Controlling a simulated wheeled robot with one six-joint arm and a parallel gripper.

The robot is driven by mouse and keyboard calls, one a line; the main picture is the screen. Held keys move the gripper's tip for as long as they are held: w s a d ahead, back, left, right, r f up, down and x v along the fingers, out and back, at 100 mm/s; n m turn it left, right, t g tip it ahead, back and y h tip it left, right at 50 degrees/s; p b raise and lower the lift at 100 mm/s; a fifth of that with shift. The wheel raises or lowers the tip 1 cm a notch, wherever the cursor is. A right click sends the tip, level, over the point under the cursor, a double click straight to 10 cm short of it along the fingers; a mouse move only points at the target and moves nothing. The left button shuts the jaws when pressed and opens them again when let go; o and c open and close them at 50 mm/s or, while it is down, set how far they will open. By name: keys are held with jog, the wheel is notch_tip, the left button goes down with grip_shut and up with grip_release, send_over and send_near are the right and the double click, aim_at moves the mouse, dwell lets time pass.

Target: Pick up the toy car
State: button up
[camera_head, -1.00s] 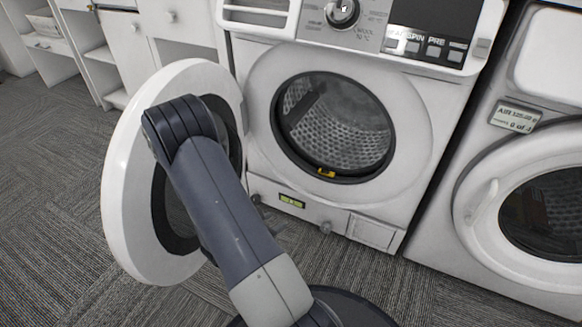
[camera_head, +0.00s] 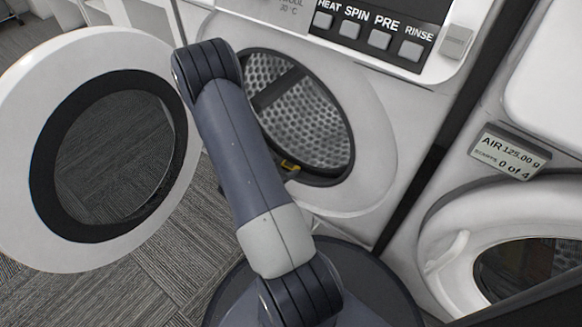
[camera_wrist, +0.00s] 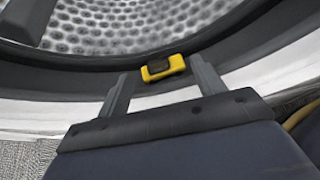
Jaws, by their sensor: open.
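The toy car (camera_wrist: 163,68) is small and yellow with dark windows. It lies on the dark lower rim of the washing machine's drum opening. It also shows in the head view (camera_head: 290,166), partly hidden by my arm. My gripper (camera_wrist: 160,88) is open, with its two fingers pointing at the car. In the wrist view the car appears just beyond and between the fingertips, with nothing held. My gripper is hidden behind my arm in the head view.
The washer (camera_head: 375,180) has its round door (camera_head: 20,150) swung open to the left. The perforated metal drum (camera_head: 310,115) looks empty. A second machine (camera_head: 440,235) with its door shut stands at the right. Grey carpet (camera_head: 130,290) shows at the lower left.

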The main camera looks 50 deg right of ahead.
aim_at(290, 164)
jog(key=shift+b+x, duration=0.7)
jog(key=shift+x, duration=1.25)
jog(key=shift+a+f, duration=0.1)
jog(key=shift+c, duration=0.4)
jog(key=c, duration=0.5)
jog(key=shift+c, duration=0.2)
